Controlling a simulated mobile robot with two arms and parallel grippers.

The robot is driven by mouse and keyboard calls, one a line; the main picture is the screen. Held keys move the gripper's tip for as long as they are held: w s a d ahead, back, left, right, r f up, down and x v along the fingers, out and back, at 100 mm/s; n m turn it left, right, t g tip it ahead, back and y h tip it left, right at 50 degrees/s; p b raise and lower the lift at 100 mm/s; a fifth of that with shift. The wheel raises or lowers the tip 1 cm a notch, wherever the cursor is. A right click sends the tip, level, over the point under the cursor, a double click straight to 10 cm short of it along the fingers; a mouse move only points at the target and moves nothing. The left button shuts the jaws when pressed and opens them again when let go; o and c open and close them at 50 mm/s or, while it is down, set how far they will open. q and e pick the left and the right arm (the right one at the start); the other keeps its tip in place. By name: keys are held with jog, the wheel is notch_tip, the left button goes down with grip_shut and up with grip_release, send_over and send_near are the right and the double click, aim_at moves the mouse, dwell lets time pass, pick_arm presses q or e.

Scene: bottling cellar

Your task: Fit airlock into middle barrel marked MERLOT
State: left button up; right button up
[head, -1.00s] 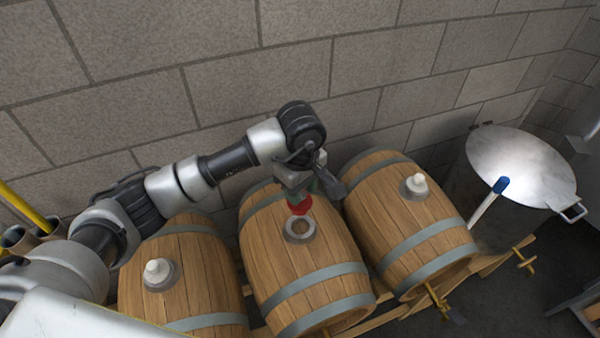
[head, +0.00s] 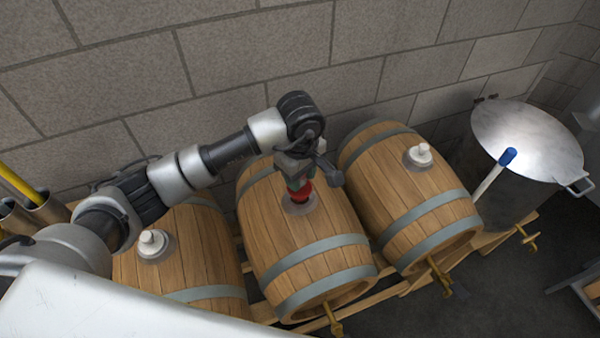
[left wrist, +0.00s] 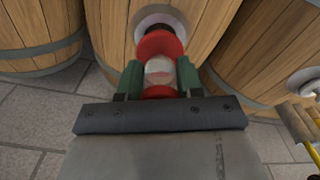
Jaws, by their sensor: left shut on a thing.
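The middle barrel (head: 305,240) lies on its side on a wooden rack, with a pale-rimmed bung hole (left wrist: 160,18) on top. No MERLOT marking shows. My left gripper (head: 299,182) is shut on the airlock (head: 303,194), a red piece with a clear middle. In the left wrist view the green fingers of the left gripper (left wrist: 159,76) grip the clear part of the airlock (left wrist: 160,44). Its red flange is right at the hole, overlapping the rim. I cannot tell how far its lower end is inside. My right gripper is not in view.
The left barrel (head: 195,258) and right barrel (head: 410,195) each have a white stopper. A steel pot (head: 525,150) with a blue-tipped stick stands at the right. A block wall (head: 230,60) is close behind. Brass taps stick out at the barrel fronts.

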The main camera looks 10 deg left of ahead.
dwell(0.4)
pick_arm(q)
jog(key=shift+s+r+b, duration=0.1)
jog(key=shift+b, duration=0.6)
dwell(0.7)
jog(key=shift+f+b, duration=1.2)
jog(key=shift+b, duration=0.4)
dwell(0.9)
dwell(0.4)
jog(key=o, duration=1.5)
jog(key=shift+r+p, duration=1.75)
jog(key=shift+r, duration=2.3)
